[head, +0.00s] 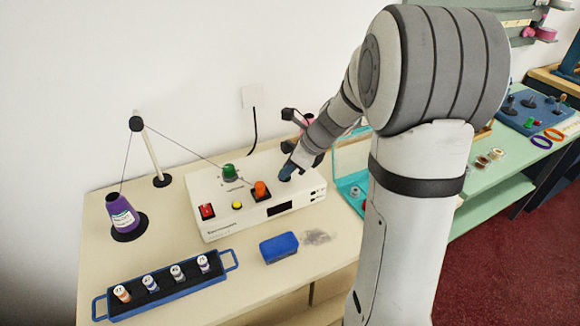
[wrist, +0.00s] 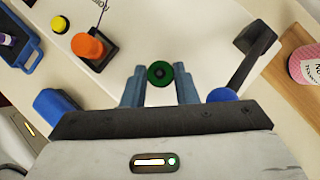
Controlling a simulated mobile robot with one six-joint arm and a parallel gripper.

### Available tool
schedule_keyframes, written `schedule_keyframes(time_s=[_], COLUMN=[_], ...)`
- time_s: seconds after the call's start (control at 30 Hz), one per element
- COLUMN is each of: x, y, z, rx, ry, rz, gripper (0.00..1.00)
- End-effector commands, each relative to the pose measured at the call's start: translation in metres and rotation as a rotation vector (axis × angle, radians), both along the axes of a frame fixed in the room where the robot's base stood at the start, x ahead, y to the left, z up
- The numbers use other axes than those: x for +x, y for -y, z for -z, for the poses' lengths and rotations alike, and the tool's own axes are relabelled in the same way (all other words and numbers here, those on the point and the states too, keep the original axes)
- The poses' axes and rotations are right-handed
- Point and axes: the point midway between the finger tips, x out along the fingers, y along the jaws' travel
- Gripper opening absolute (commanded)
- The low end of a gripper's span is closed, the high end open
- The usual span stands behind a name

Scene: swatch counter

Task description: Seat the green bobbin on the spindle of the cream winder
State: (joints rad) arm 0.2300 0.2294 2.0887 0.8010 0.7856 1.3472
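The cream winder (head: 232,220) stands on the counter at centre left in the head view, and its cream top (wrist: 135,35) fills the middle of the wrist view. My gripper (head: 287,172) is low over the winder's right end. In the wrist view, my gripper (wrist: 160,72) has its two blue fingers on either side of the round green bobbin (wrist: 152,66), apparently shut on it. The bobbin's centre is dark. The spindle is not distinct, and I cannot tell whether it is inside the bobbin. In the head view my arm and gripper hide the bobbin.
The winder carries a green knob (head: 230,171), orange knob (head: 260,188), yellow button (head: 237,205) and red switch (head: 206,211). A black lever (wrist: 246,66) with a blue ball (wrist: 222,95) is right of my fingers. A blue block (head: 279,247) and vial rack (head: 190,291) lie in front.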

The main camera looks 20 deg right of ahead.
Motion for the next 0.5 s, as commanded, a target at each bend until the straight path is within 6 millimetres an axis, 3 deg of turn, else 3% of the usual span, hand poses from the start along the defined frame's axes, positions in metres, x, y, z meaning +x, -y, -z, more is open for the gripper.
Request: schedule_keyframes(time_s=[0.23, 0.5], x=[0.0, 0.0007], y=[0.0003, 0.0011], z=[-0.0001, -0.0003], rx=[0.0, -0.001], ry=[0.0, 0.002], rz=[0.001, 0.002], gripper=[0.47, 0.48])
